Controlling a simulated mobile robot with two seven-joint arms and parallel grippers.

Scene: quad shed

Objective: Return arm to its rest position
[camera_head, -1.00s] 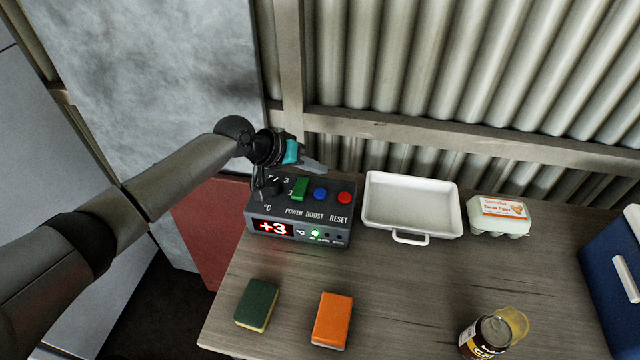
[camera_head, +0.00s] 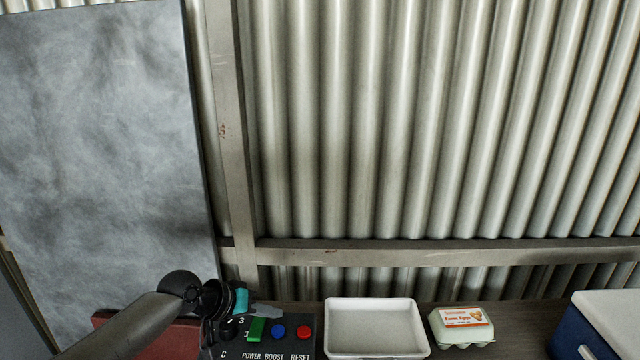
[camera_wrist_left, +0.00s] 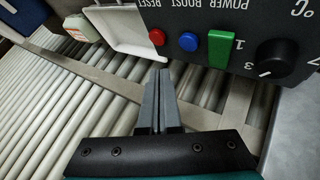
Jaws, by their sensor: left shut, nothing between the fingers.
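My left arm comes in from the lower left in the head view. Its left gripper (camera_head: 268,310) is over the back of a dark control box (camera_head: 308,335), near the green switch (camera_head: 257,329). In the left wrist view the two grey fingers of the left gripper (camera_wrist_left: 160,75) are together with nothing between them. The box's black knob (camera_wrist_left: 277,58), green switch, blue button (camera_wrist_left: 188,41) and red button (camera_wrist_left: 157,37) show beyond the fingertips. I cannot tell the exact gap to the box. My right gripper is not in view.
A white tray (camera_head: 377,355) stands right of the box, then an egg carton (camera_head: 462,327) and a blue cooler with a white lid (camera_head: 612,312). Corrugated metal wall (camera_head: 400,120) and a wooden rail (camera_head: 420,252) rise behind. A grey panel (camera_head: 100,140) stands at the left.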

